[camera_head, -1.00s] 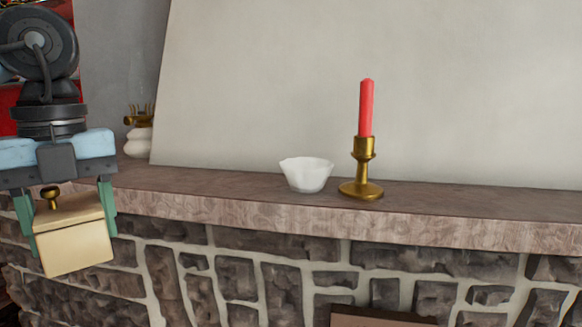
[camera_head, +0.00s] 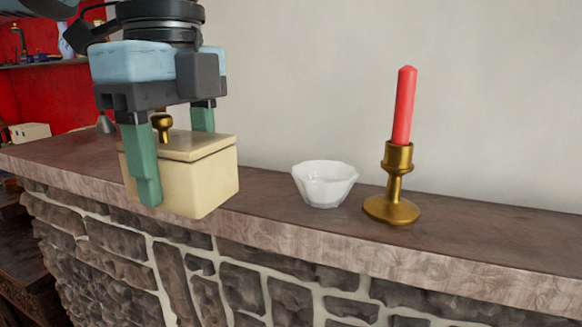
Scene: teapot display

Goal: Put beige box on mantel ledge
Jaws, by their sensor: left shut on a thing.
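The beige box (camera_head: 205,180) has a lid with a small brass knob (camera_head: 162,124). My left gripper (camera_head: 172,165) is shut on the box, with its green fingers on either side of it. The box is upright at the left part of the mantel ledge (camera_head: 265,200), over or in front of the ledge's front edge. I cannot tell whether its bottom touches the ledge. My right gripper is not in view.
A white faceted bowl (camera_head: 325,184) stands on the ledge right of the box. A brass candlestick (camera_head: 393,190) with a red candle (camera_head: 405,105) stands right of the bowl. The ledge is clear at its left end and far right. Stonework (camera_head: 240,285) lies below.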

